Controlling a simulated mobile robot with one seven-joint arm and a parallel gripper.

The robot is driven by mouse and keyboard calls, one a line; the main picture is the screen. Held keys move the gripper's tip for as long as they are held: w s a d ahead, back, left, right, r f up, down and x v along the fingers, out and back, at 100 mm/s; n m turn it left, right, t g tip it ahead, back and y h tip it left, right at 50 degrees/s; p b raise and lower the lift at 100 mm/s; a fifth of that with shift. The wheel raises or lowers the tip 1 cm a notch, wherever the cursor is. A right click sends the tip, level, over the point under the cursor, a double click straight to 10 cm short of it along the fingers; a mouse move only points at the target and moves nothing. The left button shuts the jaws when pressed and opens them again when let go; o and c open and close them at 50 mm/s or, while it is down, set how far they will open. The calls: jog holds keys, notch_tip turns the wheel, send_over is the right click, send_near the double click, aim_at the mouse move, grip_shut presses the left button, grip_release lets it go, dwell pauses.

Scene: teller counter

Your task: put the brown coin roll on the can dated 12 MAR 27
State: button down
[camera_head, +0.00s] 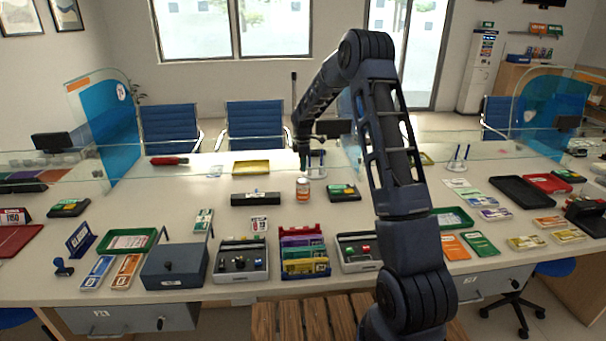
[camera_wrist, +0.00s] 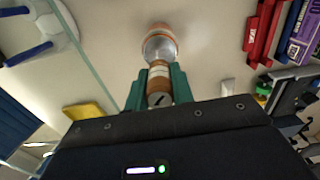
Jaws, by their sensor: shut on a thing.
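My gripper (camera_wrist: 158,88) is shut on a brown coin roll (camera_wrist: 158,83), with one dark green finger on each side of it in the wrist view. A round can (camera_wrist: 160,43) with an orange-red rim and a pale metallic top shows just past the roll, which overlaps its edge in that view. In the head view the can (camera_head: 303,189) stands on the counter, with an orange body and white label; its date is too small to read. My gripper (camera_head: 303,160) is behind and above it there, and the roll cannot be made out. I cannot tell whether roll and can touch.
A red-and-purple rack (camera_head: 304,250) stands in front. A clear glass screen (camera_head: 225,165) runs along the counter's back.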

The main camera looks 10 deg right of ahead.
aim_at(303, 180)
jog(key=shift+f, duration=2.2)
jog(key=shift+f, duration=0.15)
jog(key=c, duration=1.2)
grip_release()
